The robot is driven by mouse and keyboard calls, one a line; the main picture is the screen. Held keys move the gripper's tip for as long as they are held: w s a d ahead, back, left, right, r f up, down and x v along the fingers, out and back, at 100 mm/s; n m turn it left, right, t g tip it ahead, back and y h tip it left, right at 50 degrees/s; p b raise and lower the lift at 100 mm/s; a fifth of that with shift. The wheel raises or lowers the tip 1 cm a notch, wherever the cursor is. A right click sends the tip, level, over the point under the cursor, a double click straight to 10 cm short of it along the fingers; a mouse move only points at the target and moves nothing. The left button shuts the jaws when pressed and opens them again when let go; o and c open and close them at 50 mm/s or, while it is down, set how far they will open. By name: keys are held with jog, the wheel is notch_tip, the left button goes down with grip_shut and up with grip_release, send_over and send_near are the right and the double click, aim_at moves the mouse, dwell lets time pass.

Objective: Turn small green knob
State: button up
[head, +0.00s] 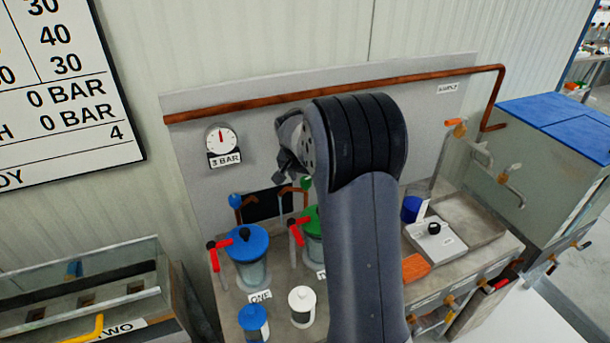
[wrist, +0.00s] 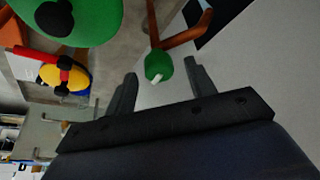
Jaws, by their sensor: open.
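The small green knob (wrist: 158,66) with a white pointer sits on a copper pipe, and in the wrist view it lies between and just beyond the fingertips. It also shows in the head view (head: 306,183), partly beside my arm. My gripper (wrist: 160,84) is open, with one finger on each side of the knob in the picture; I cannot tell whether either finger touches it. In the head view my arm hides most of the gripper. The larger green-lidded vessel (head: 313,220) stands below the knob, partly hidden by my arm.
A blue-lidded vessel (head: 247,243) and a blue knob (head: 235,200) are to the left. Red handles (head: 297,235) stick up beside the vessels. A gauge (head: 220,139) marked 3 BAR is on the back panel. A copper pipe (head: 250,103) runs along the top.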

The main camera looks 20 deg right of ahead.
jog(key=shift+d+f, duration=0.1)
jog(key=shift+f, duration=0.2)
jog(key=shift+c, duration=0.5)
jog(key=c, duration=0.9)
jog(key=shift+o, duration=0.2)
